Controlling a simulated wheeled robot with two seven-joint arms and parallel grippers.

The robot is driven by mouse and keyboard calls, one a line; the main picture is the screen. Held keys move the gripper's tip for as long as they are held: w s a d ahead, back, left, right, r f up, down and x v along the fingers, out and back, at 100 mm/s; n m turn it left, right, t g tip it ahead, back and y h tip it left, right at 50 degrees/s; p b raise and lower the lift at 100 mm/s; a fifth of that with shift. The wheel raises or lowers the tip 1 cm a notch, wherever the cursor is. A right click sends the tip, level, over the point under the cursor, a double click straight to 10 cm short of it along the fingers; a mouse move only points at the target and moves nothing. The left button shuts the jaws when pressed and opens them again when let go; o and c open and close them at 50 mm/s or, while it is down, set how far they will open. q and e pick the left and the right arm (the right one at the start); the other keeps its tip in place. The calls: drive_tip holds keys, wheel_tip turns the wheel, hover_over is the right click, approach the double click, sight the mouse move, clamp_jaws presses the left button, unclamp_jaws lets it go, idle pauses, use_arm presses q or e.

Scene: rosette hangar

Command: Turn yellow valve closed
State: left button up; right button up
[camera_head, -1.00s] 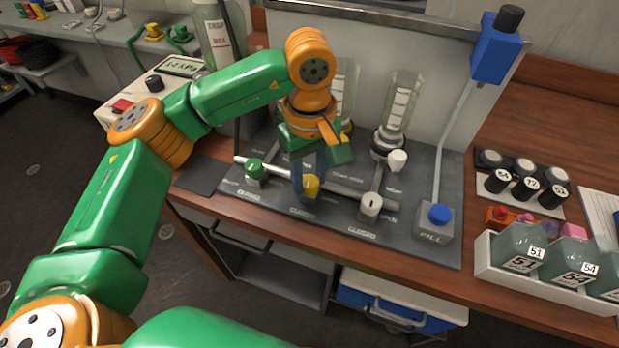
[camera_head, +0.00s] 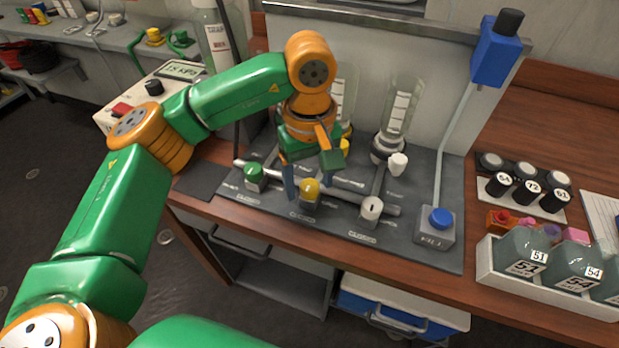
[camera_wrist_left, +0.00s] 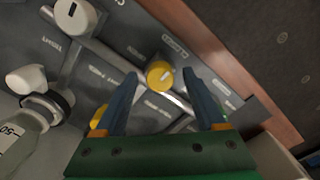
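The yellow valve (camera_head: 309,190) is a round knob on the grey panel, between the green valve (camera_head: 254,172) and the white valve (camera_head: 371,208). In the left wrist view the yellow valve (camera_wrist_left: 159,74) lies between the two spread blue fingers. My left gripper (camera_head: 308,184) points down at it and is open, with a gap on both sides of the knob in the wrist view. Whether a fingertip touches it I cannot tell. My right gripper is not in view.
A white knob (camera_head: 397,163) and glass tube (camera_head: 402,104) stand behind the valves. A blue fill button (camera_head: 440,217) is at the right. Bottles in a white tray (camera_head: 487,277) and black-capped jars stand farther right. A gauge box (camera_head: 150,97) is at left.

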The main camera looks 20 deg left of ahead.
sight(310, 185)
use_arm(q)
drive_tip(key=shift+r, duration=0.1)
wheel_tip(310, 185, up, 7)
drive_tip(key=shift+p, duration=0.3)
idle(0.4)
